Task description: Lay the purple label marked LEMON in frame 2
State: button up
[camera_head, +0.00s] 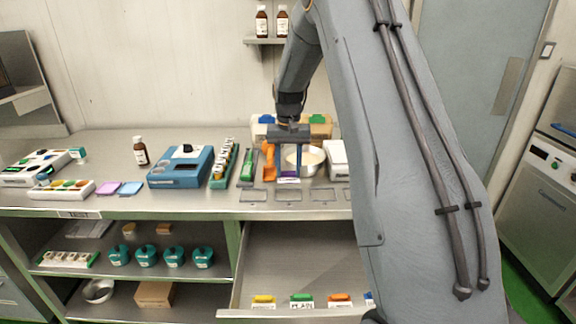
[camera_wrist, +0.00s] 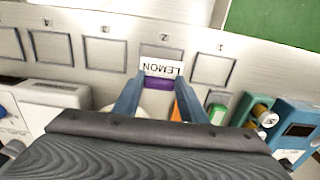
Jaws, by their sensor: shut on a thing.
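The purple label (camera_head: 288,180) marked LEMON is held between the two blue fingers of my gripper (camera_head: 287,172). In the wrist view the label (camera_wrist: 161,69) shows its white LEMON face upside down, with a purple grip part (camera_wrist: 158,84) between the fingertips (camera_wrist: 161,80). Frame 2 (camera_wrist: 164,46) is a thin grey outline under the number 2. The label's white face overlaps the near part of that frame in the wrist view. I cannot tell whether the label touches the counter. In the head view frame 2 (camera_head: 288,203) lies just in front of the label.
Frame 1 (camera_wrist: 213,84) and frame 3 (camera_wrist: 105,69) lie empty on either side. A pot (camera_head: 316,158) of pale stuff, an orange item (camera_head: 269,160) and a green item (camera_head: 247,164) stand close behind. The open drawer (camera_head: 300,255) below holds several coloured labels.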

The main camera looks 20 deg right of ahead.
aim_at(289, 177)
jog(key=shift+f+b, duration=1.1)
jog(key=shift+f, duration=1.55)
jog(key=shift+f+p, duration=0.3)
jog(key=shift+f, duration=0.1)
dwell(0.9)
jog(key=o, duration=1.7)
jog(key=shift+c, duration=0.2)
jog(key=shift+r, duration=0.15)
jog(key=shift+r+p, duration=1.95)
jog(key=shift+r, duration=1.45)
jog(key=shift+s+a, duration=0.1)
